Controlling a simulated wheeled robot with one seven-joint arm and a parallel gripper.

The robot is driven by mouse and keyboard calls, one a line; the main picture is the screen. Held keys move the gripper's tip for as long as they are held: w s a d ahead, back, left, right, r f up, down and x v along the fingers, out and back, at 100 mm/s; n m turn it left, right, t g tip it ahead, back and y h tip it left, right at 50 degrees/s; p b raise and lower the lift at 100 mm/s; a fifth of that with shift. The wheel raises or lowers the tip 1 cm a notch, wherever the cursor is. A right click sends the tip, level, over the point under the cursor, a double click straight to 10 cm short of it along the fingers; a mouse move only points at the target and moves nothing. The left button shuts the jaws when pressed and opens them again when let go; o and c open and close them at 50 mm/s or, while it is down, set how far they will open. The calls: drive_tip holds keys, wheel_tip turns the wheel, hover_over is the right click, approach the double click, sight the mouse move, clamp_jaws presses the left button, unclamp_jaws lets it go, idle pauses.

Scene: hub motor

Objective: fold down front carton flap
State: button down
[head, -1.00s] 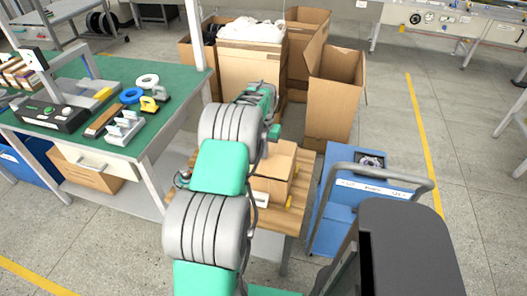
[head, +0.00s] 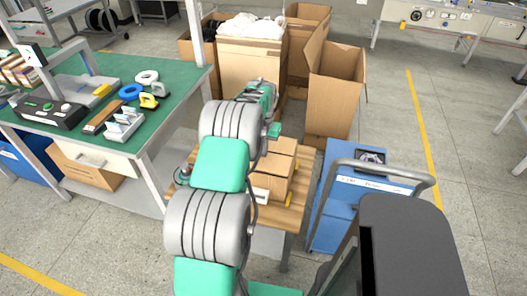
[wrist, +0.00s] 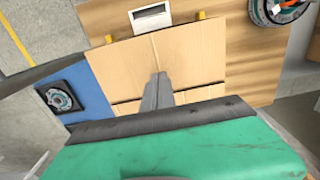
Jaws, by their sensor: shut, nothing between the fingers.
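The tan cardboard carton (head: 276,187) stands on a small wooden table, partly hidden behind my arm in the head view. In the wrist view, its top (wrist: 195,55) fills the middle, with a seam running lengthwise and a cross seam near my gripper. The panels look about flat; I cannot tell which one is the front flap or whether it lies fully down. My gripper (wrist: 160,76) is shut and empty, its fingertips over the carton top near the lengthwise seam. I cannot tell whether they touch it. The fingertips are hidden in the head view.
The wooden table (head: 293,215) has yellow blocks beside the carton and a white label holder (wrist: 151,16) by its edge. A blue cart (head: 335,212) stands close on the right. A green workbench (head: 75,75) is at left; large open cartons (head: 333,100) stand behind.

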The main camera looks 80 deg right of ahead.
wheel_tip(320, 180, up, 8)
drive_tip(key=p, duration=0.3)
drive_tip(key=shift+p, duration=0.4)
